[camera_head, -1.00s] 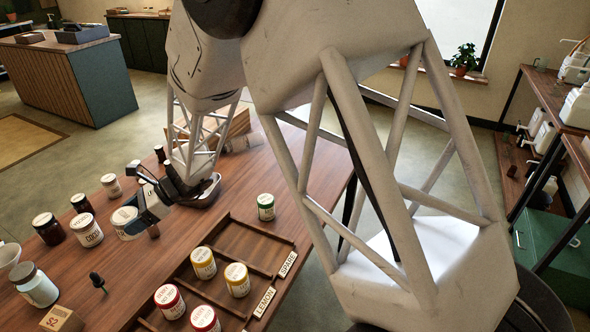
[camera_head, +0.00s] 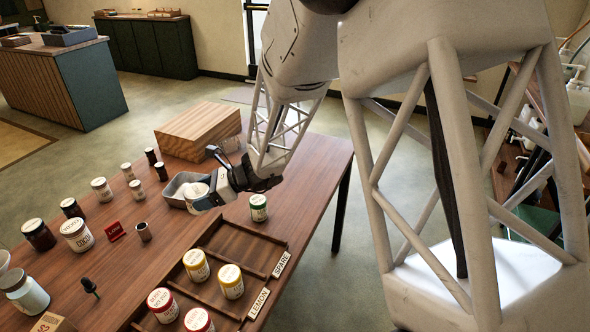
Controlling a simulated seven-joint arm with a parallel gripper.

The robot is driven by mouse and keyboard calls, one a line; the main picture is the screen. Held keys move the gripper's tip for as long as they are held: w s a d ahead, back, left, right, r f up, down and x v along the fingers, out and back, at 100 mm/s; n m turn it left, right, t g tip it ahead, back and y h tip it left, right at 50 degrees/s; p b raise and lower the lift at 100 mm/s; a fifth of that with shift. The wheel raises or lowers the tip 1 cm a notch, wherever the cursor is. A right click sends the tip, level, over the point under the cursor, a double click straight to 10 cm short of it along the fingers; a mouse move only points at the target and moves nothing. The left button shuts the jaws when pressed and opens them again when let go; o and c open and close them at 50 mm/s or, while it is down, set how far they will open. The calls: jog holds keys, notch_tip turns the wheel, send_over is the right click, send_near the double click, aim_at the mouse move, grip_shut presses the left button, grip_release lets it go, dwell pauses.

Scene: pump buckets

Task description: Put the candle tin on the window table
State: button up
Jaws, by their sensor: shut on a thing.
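My gripper (camera_head: 203,201) is shut on a white tin with a pale, printed lid (camera_head: 196,189), which I take as the candle tin. It is held upright above the wooden table, in front of or over a grey metal tray (camera_head: 176,186); its exact height is hard to tell. The fingers hide part of its side. I cannot tell which surface is the window table; a green-sided island (camera_head: 62,80) stands at the far left and a dark green cabinet (camera_head: 150,45) at the back wall.
A wooden box (camera_head: 198,128) stands behind the gripper. A green-lidded jar (camera_head: 259,208) is just right of it. A divided wooden tray (camera_head: 238,247) holds red- and yellow-lidded jars.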

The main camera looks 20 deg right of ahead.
jog(key=s+d+m+t+h, duration=0.2)
jog(key=s+d+m+t, duration=0.2)
jog(key=d, duration=1)
jog(key=s+d+m+t+h, duration=0.3)
jog(key=s+d, duration=0.1)
jog(key=d, duration=1)
notch_tip(320, 180, down, 10)
jog(key=shift+f, duration=0.15)
jog(key=shift+w, duration=0.1)
jog(key=shift+y, duration=0.3)
jog(key=w+d, duration=0.1)
jog(key=w, duration=0.4)
jog(key=w+d+f, duration=0.1)
jog(key=w, duration=0.9)
jog(key=shift+w+d+f, duration=0.25)
jog(key=shift+w+d, duration=0.15)
jog(key=shift+f, duration=1.75)
